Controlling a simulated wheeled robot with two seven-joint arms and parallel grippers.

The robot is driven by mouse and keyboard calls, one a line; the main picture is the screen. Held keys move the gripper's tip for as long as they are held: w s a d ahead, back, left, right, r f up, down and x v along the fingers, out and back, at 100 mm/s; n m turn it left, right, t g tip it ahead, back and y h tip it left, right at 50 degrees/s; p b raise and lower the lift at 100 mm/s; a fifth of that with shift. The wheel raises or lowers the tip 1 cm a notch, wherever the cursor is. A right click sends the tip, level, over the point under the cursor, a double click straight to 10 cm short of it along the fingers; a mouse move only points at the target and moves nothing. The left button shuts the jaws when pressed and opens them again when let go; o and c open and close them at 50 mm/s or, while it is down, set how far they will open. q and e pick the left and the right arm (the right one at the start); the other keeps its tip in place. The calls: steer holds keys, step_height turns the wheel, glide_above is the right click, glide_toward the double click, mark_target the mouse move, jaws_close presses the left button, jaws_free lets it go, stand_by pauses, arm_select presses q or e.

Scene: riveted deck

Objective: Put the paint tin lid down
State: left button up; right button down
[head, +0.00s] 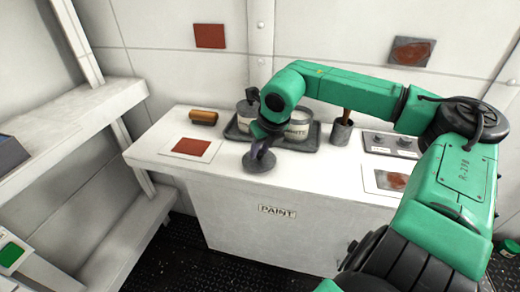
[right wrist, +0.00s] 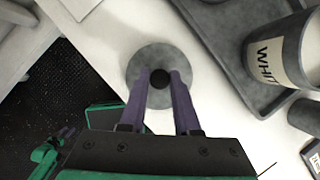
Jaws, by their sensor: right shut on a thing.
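The paint tin lid (head: 259,163) is a round grey disc with a dark knob, at the front edge of the white paint bench (head: 225,178). It also shows in the right wrist view (right wrist: 160,55). My right gripper (head: 262,147) is shut on the lid's dark knob, with its two purple fingers (right wrist: 161,78) on either side of it. I cannot tell whether the lid touches the bench top. My left gripper is not in view.
Behind the lid is a dark tray (head: 243,136) with a tin labelled WHITE (head: 299,124) and another tin (head: 246,117). A roller (head: 204,117) and a red sample card (head: 191,147) lie left. A brush pot (head: 341,132) stands right.

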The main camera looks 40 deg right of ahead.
steer(key=shift+w+f, duration=0.15)
steer(key=shift+f, duration=0.3)
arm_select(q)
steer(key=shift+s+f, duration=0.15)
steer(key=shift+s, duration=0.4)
arm_select(e)
steer(key=c, duration=0.6)
jaws_free()
steer(key=shift+c, duration=0.2)
steer(key=shift+r, duration=0.2)
arm_select(q)
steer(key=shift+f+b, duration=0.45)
steer(key=shift+b, duration=0.15)
arm_select(e)
steer(key=v, duration=1.2)
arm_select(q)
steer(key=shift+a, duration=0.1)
